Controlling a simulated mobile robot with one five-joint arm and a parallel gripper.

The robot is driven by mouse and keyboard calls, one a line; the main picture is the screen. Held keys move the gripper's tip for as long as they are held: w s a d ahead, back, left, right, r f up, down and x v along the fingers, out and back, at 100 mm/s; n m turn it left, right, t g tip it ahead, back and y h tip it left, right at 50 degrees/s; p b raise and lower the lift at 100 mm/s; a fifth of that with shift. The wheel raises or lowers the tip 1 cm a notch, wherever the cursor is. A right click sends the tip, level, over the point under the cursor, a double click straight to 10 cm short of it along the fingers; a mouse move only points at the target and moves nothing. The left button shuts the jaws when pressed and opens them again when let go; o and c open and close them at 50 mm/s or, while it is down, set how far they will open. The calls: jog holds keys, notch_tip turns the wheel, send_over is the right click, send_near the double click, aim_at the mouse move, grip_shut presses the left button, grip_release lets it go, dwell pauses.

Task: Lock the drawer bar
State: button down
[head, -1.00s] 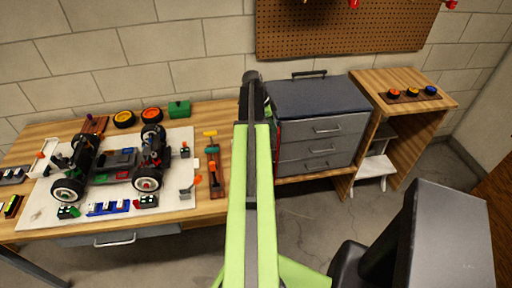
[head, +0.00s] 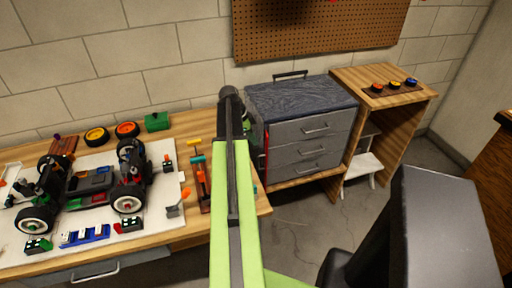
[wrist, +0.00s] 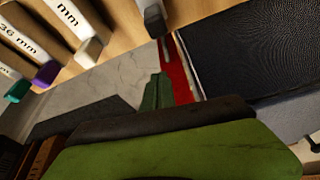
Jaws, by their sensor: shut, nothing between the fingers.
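The drawer cabinet (head: 311,137) is grey with a dark blue top and three drawer fronts, all looking closed. The red bar (head: 266,152) runs upright along its left front edge. In the wrist view the red bar (wrist: 181,72) shows as a strip beside the dark cabinet top (wrist: 240,50). My gripper (wrist: 158,92) appears as a narrow green tip, shut and empty, just left of the red bar. Whether it touches the bar cannot be told.
The wooden bench holds a car chassis (head: 88,187) on a white mat (head: 160,222), with hand tools beside it. Several marked handles (wrist: 68,18) lie at upper left in the wrist view.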

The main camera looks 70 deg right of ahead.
jog(key=b+x, duration=0.8)
jog(key=x, duration=0.1)
jog(key=shift+f, duration=0.25)
jog(key=shift+r, duration=0.1)
